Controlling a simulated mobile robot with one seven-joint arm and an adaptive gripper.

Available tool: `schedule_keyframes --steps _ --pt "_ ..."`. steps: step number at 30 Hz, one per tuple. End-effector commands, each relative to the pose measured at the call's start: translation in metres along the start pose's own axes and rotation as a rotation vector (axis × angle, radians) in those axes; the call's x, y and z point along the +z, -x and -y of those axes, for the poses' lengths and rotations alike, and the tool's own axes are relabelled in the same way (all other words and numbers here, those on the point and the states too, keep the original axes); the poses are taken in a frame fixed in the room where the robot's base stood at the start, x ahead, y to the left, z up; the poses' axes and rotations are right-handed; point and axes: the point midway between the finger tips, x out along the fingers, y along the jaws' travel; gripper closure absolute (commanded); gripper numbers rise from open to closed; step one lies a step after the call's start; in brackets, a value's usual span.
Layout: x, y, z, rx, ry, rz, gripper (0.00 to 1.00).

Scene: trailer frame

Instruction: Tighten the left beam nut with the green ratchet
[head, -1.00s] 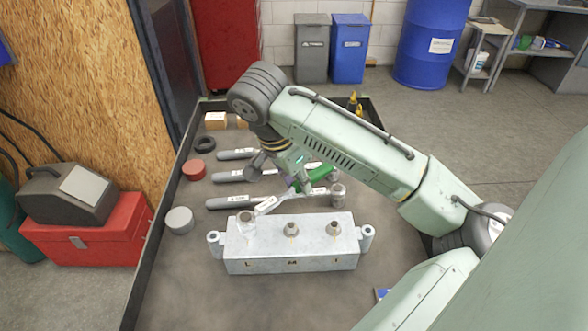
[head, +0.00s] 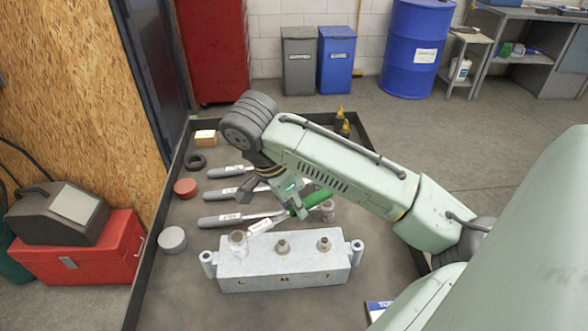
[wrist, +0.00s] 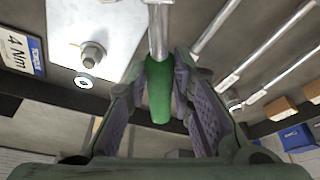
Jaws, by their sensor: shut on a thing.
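The beam (head: 300,276) is a pale metal block marked with letters, with three bolt positions on top. The left beam nut is hidden under the ratchet's socket end (head: 237,241), which stands over the left position. The middle nut (head: 282,248) and right nut (head: 323,244) are bare. The green ratchet (head: 314,201) slants up and right from the left position. My gripper (head: 294,206) is shut around its green handle. In the wrist view the handle (wrist: 160,92) lies between the fingers of my gripper (wrist: 163,78).
Several grey-handled tools (head: 228,196) lie behind the beam. A loose metal socket (head: 327,210) stands close to the green handle. A grey disc (head: 172,240), a red disc (head: 185,188) and a black ring (head: 195,161) lie at left. A raised rim (head: 140,272) edges the tray.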

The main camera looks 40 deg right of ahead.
Motion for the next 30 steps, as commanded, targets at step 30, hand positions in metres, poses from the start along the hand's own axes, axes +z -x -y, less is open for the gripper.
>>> schedule_keyframes --steps 30 --pt "0.023 0.009 0.075 -0.199 0.573 -0.002 1.0"
